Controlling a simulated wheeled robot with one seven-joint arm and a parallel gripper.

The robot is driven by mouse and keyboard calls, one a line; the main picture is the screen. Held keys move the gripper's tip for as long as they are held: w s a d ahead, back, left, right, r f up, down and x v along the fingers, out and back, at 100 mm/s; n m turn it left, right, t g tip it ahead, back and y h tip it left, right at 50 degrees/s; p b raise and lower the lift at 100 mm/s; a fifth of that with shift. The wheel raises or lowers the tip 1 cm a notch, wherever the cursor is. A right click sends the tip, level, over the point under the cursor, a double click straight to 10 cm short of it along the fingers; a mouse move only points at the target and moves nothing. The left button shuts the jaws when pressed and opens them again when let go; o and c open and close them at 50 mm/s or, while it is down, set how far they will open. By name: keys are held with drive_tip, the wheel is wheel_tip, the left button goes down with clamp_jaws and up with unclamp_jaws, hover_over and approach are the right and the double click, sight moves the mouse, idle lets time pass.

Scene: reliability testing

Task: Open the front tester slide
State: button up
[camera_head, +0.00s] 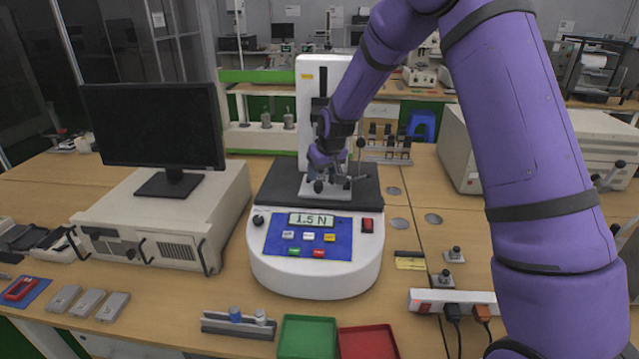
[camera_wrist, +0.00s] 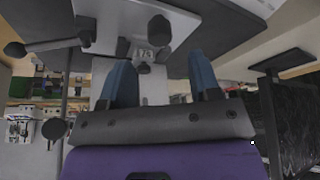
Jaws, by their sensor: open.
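The tester (camera_head: 315,270) stands mid-table, a white unit with a blue key panel (camera_head: 308,238), a display reading about 1.5 N and an upright white column (camera_head: 308,120). A light block (camera_head: 342,194) sits on its black top plate (camera_head: 272,188); I cannot tell for sure if this is the slide. My gripper (camera_head: 328,180) is over the block, in front of the column, and hides part of it. In the wrist view my gripper (camera_wrist: 162,75) has two blue fingers spread apart. A dark round knob (camera_wrist: 158,30) and a pale block show beyond them. Contact is not clear.
A monitor (camera_head: 155,125) on a beige unit (camera_head: 160,225) stands left. A green tray (camera_head: 307,337) and a red tray (camera_head: 367,342) lie in front. A power strip (camera_head: 425,300) is at front right. A ball-ended lever (camera_head: 360,145) rises beside my gripper.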

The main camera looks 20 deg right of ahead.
sight(319, 184)
drive_tip(key=shift+x, duration=2.85)
